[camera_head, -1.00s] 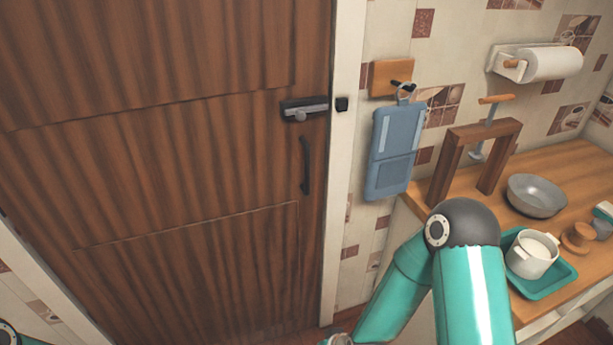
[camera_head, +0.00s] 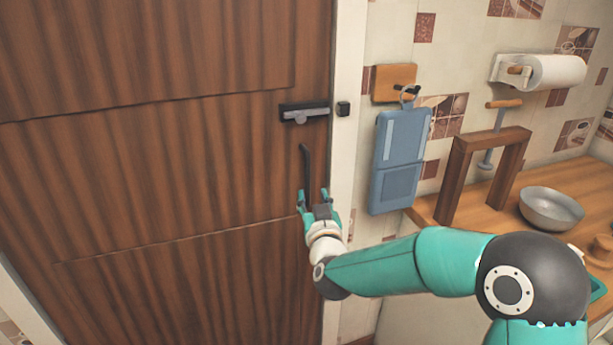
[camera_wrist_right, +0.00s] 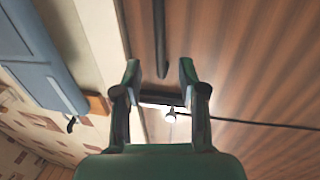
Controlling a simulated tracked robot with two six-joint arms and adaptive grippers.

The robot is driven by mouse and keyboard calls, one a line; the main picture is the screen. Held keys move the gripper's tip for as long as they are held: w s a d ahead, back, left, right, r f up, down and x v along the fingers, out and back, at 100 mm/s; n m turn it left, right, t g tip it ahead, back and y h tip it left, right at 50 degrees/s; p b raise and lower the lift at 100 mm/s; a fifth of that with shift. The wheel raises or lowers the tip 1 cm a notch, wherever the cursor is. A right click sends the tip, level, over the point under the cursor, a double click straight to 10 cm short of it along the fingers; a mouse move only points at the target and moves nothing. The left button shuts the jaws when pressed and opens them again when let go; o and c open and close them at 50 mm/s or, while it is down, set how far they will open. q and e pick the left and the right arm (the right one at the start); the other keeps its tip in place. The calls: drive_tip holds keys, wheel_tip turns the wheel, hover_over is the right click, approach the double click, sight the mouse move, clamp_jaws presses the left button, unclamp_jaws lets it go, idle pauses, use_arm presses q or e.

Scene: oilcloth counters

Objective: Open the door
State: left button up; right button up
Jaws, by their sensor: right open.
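The brown wooden door (camera_head: 170,170) is shut against its pale frame. A dark vertical pull handle (camera_head: 306,163) sits near its right edge. Above it is a sliding bolt (camera_head: 304,112) with a small knob; its bar stops short of the black keeper (camera_head: 343,109) on the frame. My right gripper (camera_head: 313,197) is open at the handle's lower end. In the right wrist view, the handle (camera_wrist_right: 160,35) runs between the open fingers (camera_wrist_right: 160,70) of the right gripper, with gaps on both sides. The bolt (camera_wrist_right: 165,102) shows behind them. My left gripper is out of view.
A blue hanging item (camera_head: 398,160) hangs from a wooden hook plate (camera_head: 393,82) right of the frame. A wooden counter (camera_head: 470,218) with a wooden stand (camera_head: 458,180) and a grey bowl (camera_head: 551,209) stands at the right, near my right arm.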

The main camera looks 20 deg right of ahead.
sight(308, 180)
drive_tip(key=w, duration=0.3)
drive_tip(key=w+d+p, duration=0.1)
drive_tip(key=w, duration=0.2)
drive_tip(key=w+p, duration=0.1)
drive_tip(key=w, duration=0.2)
drive_tip(key=shift+w+d, duration=0.2)
drive_tip(key=shift+d, duration=0.05)
clamp_jaws()
